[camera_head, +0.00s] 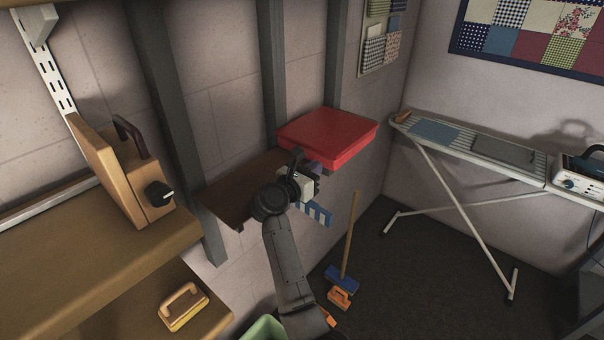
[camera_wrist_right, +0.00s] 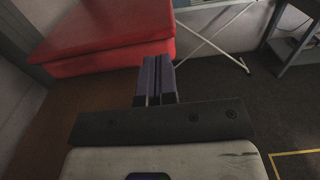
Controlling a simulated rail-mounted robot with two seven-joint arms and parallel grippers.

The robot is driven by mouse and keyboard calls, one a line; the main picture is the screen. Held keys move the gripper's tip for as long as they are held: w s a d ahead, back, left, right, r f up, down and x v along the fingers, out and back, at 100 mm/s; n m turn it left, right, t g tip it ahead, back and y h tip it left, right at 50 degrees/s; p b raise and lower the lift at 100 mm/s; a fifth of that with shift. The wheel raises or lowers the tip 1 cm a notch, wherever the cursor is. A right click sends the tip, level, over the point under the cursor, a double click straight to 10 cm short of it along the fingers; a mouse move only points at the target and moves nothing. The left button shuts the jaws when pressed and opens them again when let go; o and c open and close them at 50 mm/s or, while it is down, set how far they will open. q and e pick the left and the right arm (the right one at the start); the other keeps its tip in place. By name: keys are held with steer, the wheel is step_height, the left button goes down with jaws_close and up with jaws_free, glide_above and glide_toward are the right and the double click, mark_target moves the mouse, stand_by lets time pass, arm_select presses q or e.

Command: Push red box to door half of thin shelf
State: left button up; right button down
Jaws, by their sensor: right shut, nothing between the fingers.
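The red box (camera_head: 325,137) lies flat on the far right end of the thin dark brown shelf (camera_head: 232,193) along the wall, and its right part reaches past what I see of the shelf. My right gripper (camera_head: 314,170) is shut and empty at the box's near left side. The left part of the shelf is bare. My left gripper is not in view.
A wooden workbench (camera_head: 90,270) with a wooden case (camera_head: 125,180) stands at the left. An ironing board (camera_head: 470,142) stands at the right. A broom (camera_head: 349,240) and an orange-handled brush (camera_head: 340,298) are below the shelf. Grey posts (camera_head: 272,70) run up the wall behind it.

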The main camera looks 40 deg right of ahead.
mark_target(347, 145)
steer(key=p+x, duration=0.1)
steer(key=x, duration=0.2)
steer(key=shift+d+r, duration=0.1)
steer(key=shift+d, duration=0.05)
steer(key=shift+w+d, duration=0.15)
steer(key=shift+d, duration=0.35)
steer(key=shift+d+f, duration=0.25)
steer(key=b+x, duration=0.6)
steer(key=x, duration=0.4)
steer(key=shift+d, duration=0.15)
steer(key=shift+w+d, duration=0.1)
steer(key=shift+d, duration=0.15)
